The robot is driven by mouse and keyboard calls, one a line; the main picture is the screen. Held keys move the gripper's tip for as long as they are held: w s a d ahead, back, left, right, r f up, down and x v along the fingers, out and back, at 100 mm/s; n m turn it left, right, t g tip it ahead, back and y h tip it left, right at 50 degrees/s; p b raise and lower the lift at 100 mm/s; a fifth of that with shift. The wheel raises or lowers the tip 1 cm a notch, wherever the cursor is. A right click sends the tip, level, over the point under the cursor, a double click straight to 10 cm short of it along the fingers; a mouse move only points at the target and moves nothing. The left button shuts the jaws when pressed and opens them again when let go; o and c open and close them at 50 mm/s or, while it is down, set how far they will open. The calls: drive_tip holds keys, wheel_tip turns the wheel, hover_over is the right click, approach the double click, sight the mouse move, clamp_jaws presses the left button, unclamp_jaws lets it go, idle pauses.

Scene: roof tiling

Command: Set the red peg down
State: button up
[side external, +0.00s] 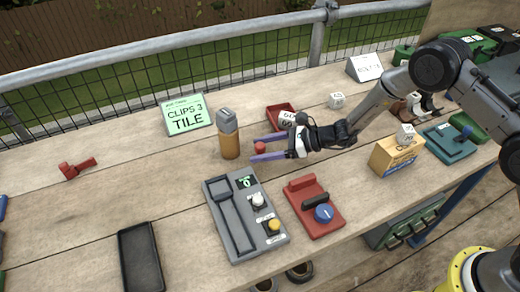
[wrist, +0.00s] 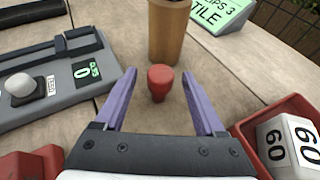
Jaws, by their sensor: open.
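The red peg (wrist: 160,83) stands upright on the wooden table, between the two purple fingers of my gripper (wrist: 159,75) in the wrist view. There is a clear gap between the peg and each finger. In the side external view the peg's red top (side external: 260,147) shows between the fingers of my gripper (side external: 255,149), which is open and low over the table. The peg's lower part is hidden there by the near finger.
An orange-brown cylinder with a grey top (side external: 228,135) stands just beyond the fingertips. A grey counter device (side external: 225,228) and a red device with a blue knob (side external: 315,208) lie nearby. A red tray (side external: 272,117) with a numbered white block sits beside the gripper.

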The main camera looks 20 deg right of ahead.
sight(250, 152)
drive_tip(key=shift+x, duration=1.8)
clamp_jaws()
